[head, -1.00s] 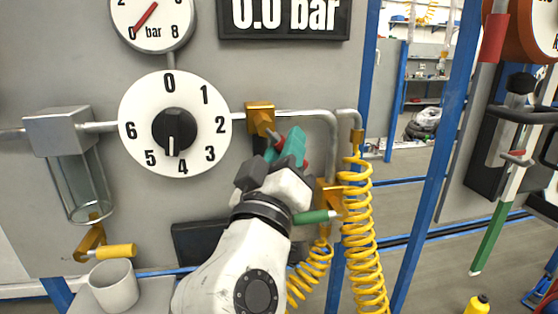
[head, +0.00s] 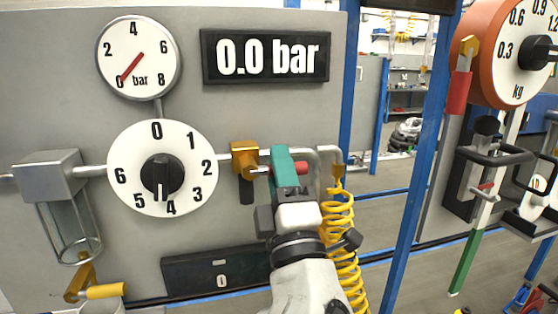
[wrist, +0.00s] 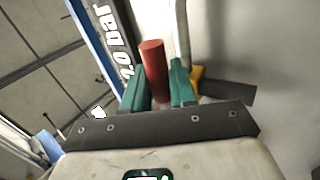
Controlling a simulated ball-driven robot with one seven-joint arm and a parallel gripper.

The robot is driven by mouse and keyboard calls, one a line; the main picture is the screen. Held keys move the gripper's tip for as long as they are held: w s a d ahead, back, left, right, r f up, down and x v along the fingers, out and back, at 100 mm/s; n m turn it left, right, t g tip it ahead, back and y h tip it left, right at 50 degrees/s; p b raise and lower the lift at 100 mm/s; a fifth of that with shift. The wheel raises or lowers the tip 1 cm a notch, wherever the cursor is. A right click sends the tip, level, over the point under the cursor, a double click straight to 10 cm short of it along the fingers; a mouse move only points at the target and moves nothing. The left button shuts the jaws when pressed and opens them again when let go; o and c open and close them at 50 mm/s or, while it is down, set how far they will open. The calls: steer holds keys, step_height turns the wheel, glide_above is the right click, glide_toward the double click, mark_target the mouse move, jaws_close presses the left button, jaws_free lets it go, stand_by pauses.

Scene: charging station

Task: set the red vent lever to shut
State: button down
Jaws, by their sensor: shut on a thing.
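The red vent lever (head: 301,167) runs out to the right from a brass valve (head: 244,158) on the grey pipe, about level. My gripper (head: 286,162) has its green fingers closed around the lever, and the red end sticks out to their right. In the wrist view the red lever (wrist: 153,62) stands between the two green fingers (wrist: 158,92), with the brass valve (wrist: 196,76) beside them. A black piece (head: 247,190) hangs below the valve. Part of the lever is hidden by my fingers.
A numbered dial (head: 190,187) and pressure gauge (head: 139,58) are left of the valve; the display (head: 266,55) above reads 0.0 bar. A yellow coiled hose (head: 340,215) hangs right. A yellow-handled crank (head: 106,291) sits lower left. Another red handle (head: 458,92) hangs by the orange scale.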

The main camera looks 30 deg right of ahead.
steer(key=shift+a+r+n+y, duration=0.15)
steer(key=shift+n+y, duration=0.45)
steer(key=shift+n, duration=0.1)
steer(key=c, duration=1)
jaws_free()
steer(key=shift+c, duration=0.2)
steer(key=b+v, duration=0.4)
steer(key=v, duration=0.7)
steer(key=shift+w, duration=0.15)
